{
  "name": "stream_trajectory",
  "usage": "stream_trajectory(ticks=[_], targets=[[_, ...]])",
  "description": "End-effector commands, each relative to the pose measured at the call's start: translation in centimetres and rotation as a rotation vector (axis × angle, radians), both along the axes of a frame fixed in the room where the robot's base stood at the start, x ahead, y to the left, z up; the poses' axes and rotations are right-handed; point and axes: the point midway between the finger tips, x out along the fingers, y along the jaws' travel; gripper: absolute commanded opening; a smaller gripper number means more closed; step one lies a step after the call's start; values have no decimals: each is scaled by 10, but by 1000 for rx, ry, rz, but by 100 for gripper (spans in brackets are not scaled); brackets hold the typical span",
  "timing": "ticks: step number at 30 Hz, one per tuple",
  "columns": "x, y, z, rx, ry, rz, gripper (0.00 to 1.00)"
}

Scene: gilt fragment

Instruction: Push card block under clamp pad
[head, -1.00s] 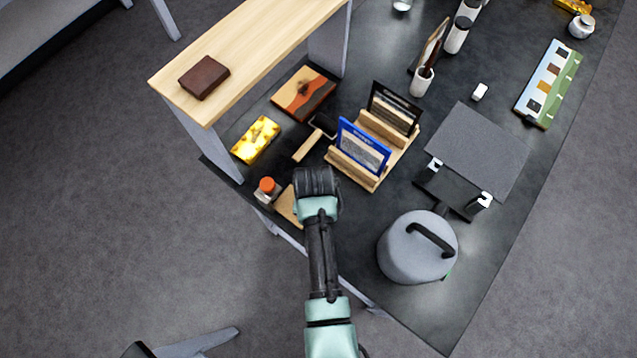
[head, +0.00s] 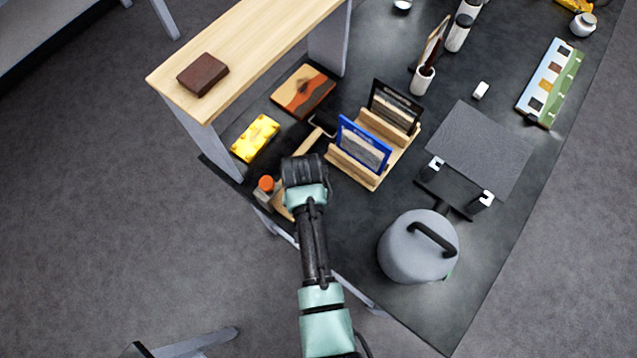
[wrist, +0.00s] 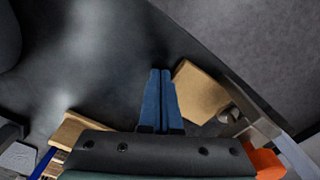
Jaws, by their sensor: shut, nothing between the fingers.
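The tan card block (wrist: 200,92) lies on the dark bench near its edge, in the wrist view just right of my fingers. Only a sliver of the block (head: 282,209) shows beside my gripper in the head view. The clamp (wrist: 248,120) is a grey metal piece with an orange part (wrist: 265,162); its round pad end is close to the block's right side. The clamp's orange top (head: 266,184) shows in the head view. My gripper (wrist: 160,72) is shut and empty, its blue fingers beside the block; I cannot tell whether they touch it.
A wooden rack (head: 352,172) holding a blue-framed card stands right of my gripper. A yellow block (head: 255,138) and a wooden shelf (head: 250,55) are beyond. A grey lidded canister (head: 405,258) stands at the near right. Bare bench lies between canister and gripper.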

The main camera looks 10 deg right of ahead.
Motion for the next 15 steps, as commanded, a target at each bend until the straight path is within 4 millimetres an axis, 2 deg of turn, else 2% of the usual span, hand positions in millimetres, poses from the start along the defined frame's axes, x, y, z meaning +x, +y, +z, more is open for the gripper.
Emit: stream_trajectory(ticks=[15], targets=[[11, 8, 0, 0, -1, 2, 0]])
